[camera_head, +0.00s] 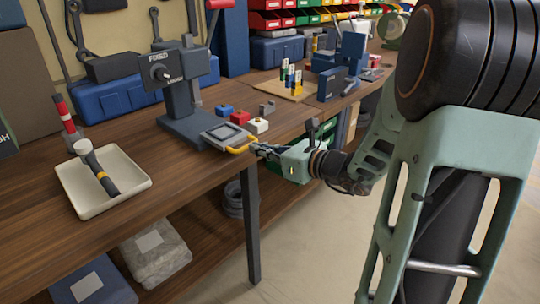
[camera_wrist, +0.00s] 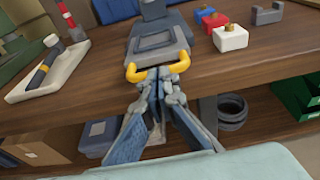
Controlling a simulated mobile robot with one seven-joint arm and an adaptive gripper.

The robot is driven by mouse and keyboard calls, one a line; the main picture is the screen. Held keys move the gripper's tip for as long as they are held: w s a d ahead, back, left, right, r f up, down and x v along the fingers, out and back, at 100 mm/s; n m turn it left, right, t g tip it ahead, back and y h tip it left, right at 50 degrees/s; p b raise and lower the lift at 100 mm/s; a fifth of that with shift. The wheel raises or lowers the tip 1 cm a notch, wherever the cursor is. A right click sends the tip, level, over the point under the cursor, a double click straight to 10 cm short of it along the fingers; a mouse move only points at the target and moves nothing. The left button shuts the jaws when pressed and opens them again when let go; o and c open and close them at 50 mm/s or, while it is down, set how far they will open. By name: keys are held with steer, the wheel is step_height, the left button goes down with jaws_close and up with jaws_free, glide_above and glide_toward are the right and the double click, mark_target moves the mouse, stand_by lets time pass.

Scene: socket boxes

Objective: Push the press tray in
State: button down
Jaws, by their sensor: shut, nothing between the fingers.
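The press (camera_head: 180,95) is a dark blue-grey machine on the wooden bench, with a red-tipped lever. Its press tray (camera_head: 222,134) is a grey plate sticking out at the front towards the bench edge, with a yellow handle (camera_head: 242,147). In the wrist view the tray (camera_wrist: 157,42) lies straight ahead, with the yellow handle (camera_wrist: 157,71) facing me. My gripper (camera_head: 259,149) is shut and empty at the handle; in the wrist view its fingertips (camera_wrist: 160,76) are at the middle of the handle. I cannot tell whether they touch it.
Red (camera_head: 240,117), blue (camera_head: 224,110) and white (camera_head: 257,125) blocks sit right of the tray. A cream tray (camera_head: 112,205) holding a dark-handled tool stands at the left. The bench edge is just below my fingers, and a table leg (camera_head: 251,225) stands beneath.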

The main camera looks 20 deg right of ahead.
mark_target(234, 136)
steer(key=shift+w+a, duration=0.1)
steer(key=shift+w, duration=0.1)
steer(key=x, duration=0.3)
steer(key=r+x, duration=0.1)
steer(key=x, duration=0.1)
steer(key=b+x, duration=0.1)
steer(key=x, duration=0.2)
steer(key=shift+w+a+r, duration=0.25)
steer(key=shift+w+r, duration=0.05)
steer(key=shift+w, duration=0.15)
steer(key=shift+d, duration=0.1)
